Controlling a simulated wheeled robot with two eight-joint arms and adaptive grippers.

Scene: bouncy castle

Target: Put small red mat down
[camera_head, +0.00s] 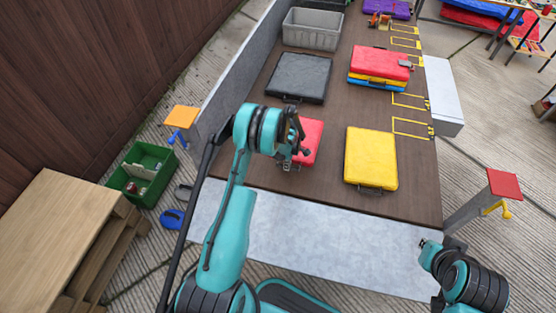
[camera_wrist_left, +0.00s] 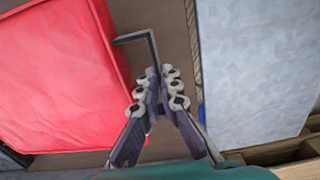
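The small red mat (camera_head: 312,136) is at the near part of the brown table, left of the yellow mat, partly hidden behind my left arm. In the left wrist view the red mat (camera_wrist_left: 62,75) fills the left side, and its thin dark handle (camera_wrist_left: 134,38) runs in between my fingertips. My left gripper (camera_head: 294,158), also in the left wrist view (camera_wrist_left: 161,84), has its fingers closed together around this handle. Whether the mat rests fully on the table is hard to tell. My right gripper (camera_head: 424,244) is at the lower right, away from the mats, with its fingers unclear.
A yellow mat (camera_head: 371,158), a black mat (camera_head: 299,77) and a stack topped by a red mat (camera_head: 380,63) lie on the table (camera_head: 330,102). A grey bin (camera_head: 312,28) stands at the far left. Yellow outlines (camera_head: 411,127) mark the right edge. Bare table surrounds the mats.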

